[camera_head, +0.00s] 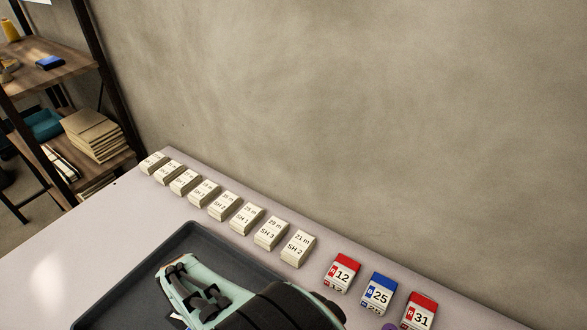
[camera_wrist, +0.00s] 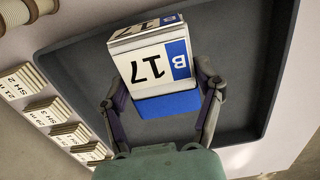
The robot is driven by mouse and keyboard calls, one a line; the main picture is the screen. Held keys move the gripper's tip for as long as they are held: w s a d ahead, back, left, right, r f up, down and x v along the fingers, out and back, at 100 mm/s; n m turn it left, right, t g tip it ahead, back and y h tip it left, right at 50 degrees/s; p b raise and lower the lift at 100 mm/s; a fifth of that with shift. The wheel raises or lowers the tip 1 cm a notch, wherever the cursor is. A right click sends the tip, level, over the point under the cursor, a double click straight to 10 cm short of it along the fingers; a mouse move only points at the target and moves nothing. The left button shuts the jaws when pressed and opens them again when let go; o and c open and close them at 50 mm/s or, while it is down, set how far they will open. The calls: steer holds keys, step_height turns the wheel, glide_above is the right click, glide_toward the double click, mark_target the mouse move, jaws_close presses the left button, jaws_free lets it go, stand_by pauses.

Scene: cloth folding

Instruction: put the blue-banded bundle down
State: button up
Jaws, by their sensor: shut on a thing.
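The blue-banded bundle (camera_wrist: 150,67) is a white block marked "B 17" with a blue band and blue end, seen in the wrist view. My gripper (camera_wrist: 163,95) has its two fingers on either side of it and is shut on it. The bundle is over the dark grey tray (camera_wrist: 262,60); I cannot tell whether it touches the tray floor. In the head view my gripper's arm covers the right part of the tray (camera_head: 197,236), and the bundle is almost wholly hidden there.
A row of white labelled bundles (camera_head: 223,205) lies along the table's back edge. Right of it stand a red-topped bundle "12" (camera_head: 342,273), a blue-topped "25" (camera_head: 379,291) and a red-topped "31" (camera_head: 418,311). The table (camera_head: 95,228) is bare left of the tray. A shelf (camera_head: 60,75) stands at left.

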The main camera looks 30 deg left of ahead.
steer(key=a+f, duration=0.2)
steer(key=w+a+f, duration=0.1)
steer(key=a+f, duration=0.3)
steer(key=shift+w+a+f, duration=0.1)
steer(key=shift+w+a, duration=0.05)
steer(key=shift+w, duration=0.15)
steer(key=shift+w+a+f, duration=0.1)
steer(key=shift+a+f, duration=0.05)
steer(key=shift+f, duration=0.8)
steer(key=shift+a+f, duration=0.15)
steer(key=shift+f, duration=0.75)
steer(key=shift+f, duration=0.15)
steer(key=o, duration=1.2)
steer(key=shift+c, duration=0.2)
